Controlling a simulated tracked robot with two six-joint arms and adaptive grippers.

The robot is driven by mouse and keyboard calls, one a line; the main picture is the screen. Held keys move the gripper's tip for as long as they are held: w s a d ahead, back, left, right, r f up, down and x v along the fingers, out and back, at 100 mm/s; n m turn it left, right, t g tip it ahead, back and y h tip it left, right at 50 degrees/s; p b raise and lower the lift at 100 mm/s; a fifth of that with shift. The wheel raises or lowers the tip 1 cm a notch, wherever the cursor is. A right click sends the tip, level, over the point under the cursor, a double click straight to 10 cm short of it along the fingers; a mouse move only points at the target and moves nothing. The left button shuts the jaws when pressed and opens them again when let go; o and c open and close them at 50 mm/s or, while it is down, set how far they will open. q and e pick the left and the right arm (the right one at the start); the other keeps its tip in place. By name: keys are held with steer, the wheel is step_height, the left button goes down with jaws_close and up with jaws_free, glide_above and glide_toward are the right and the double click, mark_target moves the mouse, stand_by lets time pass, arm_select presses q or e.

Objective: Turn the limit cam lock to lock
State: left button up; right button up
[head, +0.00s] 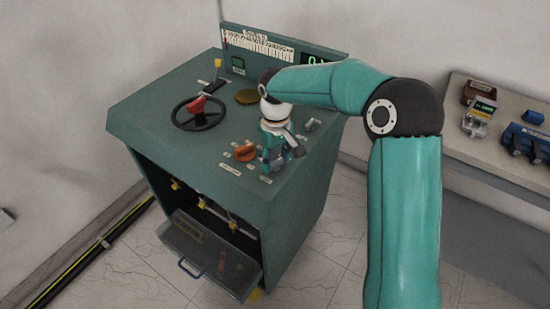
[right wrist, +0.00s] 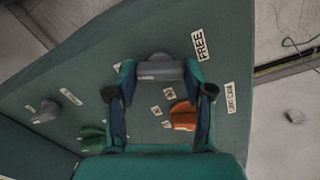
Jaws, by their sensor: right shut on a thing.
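The limit cam lock, a grey knob (right wrist: 158,70), is on the sloping green top of the console (head: 165,150), next to a label reading FREE (right wrist: 201,45). My right gripper (head: 284,158) reaches down to the console's front right part. In the right wrist view its two fingers are on either side of the grey knob, shut on it. In the head view the gripper hides this knob. My left gripper is not in view.
An orange knob (head: 245,152) sits close beside the gripper; it also shows in the right wrist view (right wrist: 183,115). A black handwheel (head: 198,114) and a grey lever (head: 311,125) stand on the same top. An open drawer (head: 205,255) is below. A side bench (head: 510,110) is at right.

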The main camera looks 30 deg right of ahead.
mark_target(275, 161)
steer(key=shift+n, duration=2.2)
steer(key=o, duration=1.2)
steer(key=shift+c, duration=0.2)
step_height(275, 161, up, 12)
